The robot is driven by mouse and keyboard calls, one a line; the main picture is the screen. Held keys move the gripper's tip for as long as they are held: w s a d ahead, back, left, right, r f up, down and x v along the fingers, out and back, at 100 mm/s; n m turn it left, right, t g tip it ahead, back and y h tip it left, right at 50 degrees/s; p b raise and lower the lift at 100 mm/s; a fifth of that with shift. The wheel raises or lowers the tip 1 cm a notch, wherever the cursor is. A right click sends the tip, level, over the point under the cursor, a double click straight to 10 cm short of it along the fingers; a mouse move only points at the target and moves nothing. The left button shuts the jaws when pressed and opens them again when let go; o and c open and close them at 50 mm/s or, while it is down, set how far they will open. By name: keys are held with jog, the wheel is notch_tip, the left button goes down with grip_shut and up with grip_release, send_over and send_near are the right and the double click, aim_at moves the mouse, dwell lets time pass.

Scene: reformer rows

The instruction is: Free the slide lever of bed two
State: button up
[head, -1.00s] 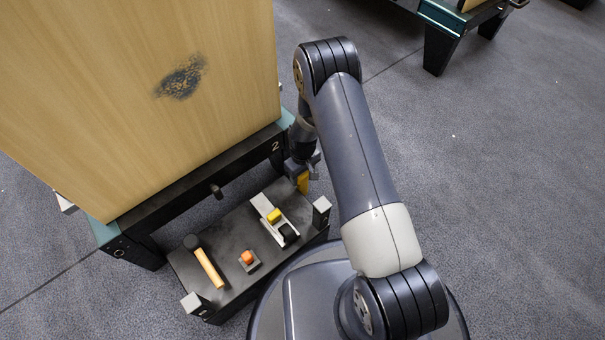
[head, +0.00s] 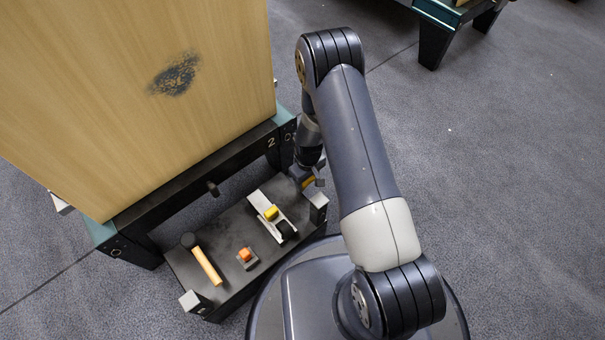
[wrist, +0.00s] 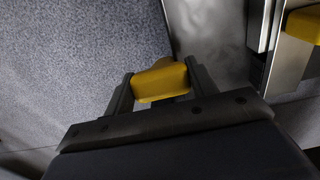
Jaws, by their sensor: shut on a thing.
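Bed two (head: 235,165) has a dark frame marked "2", with a tall wooden panel above it. A short dark peg (head: 212,188) sticks out from its front rail; I cannot tell whether this is the slide lever. My gripper (head: 308,182) is low beside the bed's right corner, above the right end of the black tool tray (head: 215,238). In the wrist view, my gripper (wrist: 158,82) is shut on a yellow piece (wrist: 160,80), held between both fingers. The yellow piece is partly hidden in the head view, and what lies beneath it is hidden.
On the tray are a mallet with an orange handle (head: 207,266), an orange-topped block (head: 246,256) and a metal tool with a yellow knob (head: 271,212). Grey-topped posts stand at the tray's ends (head: 318,200). Open carpet (head: 500,200) lies to the right.

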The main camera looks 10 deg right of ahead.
jog(key=shift+s+d+f+b, duration=0.15)
jog(key=shift+s+d+f, duration=0.25)
jog(key=shift+s, duration=0.2)
jog(key=shift+s+d+f+b, duration=0.15)
jog(key=shift+s+d+f, duration=0.15)
jog(key=shift+s, duration=0.3)
jog(key=o, duration=1.4)
jog(key=shift+w, duration=0.1)
jog(key=shift+r, duration=0.1)
notch_tip(320, 180, up, 11)
jog(key=p, duration=0.4)
jog(key=shift+c, duration=0.5)
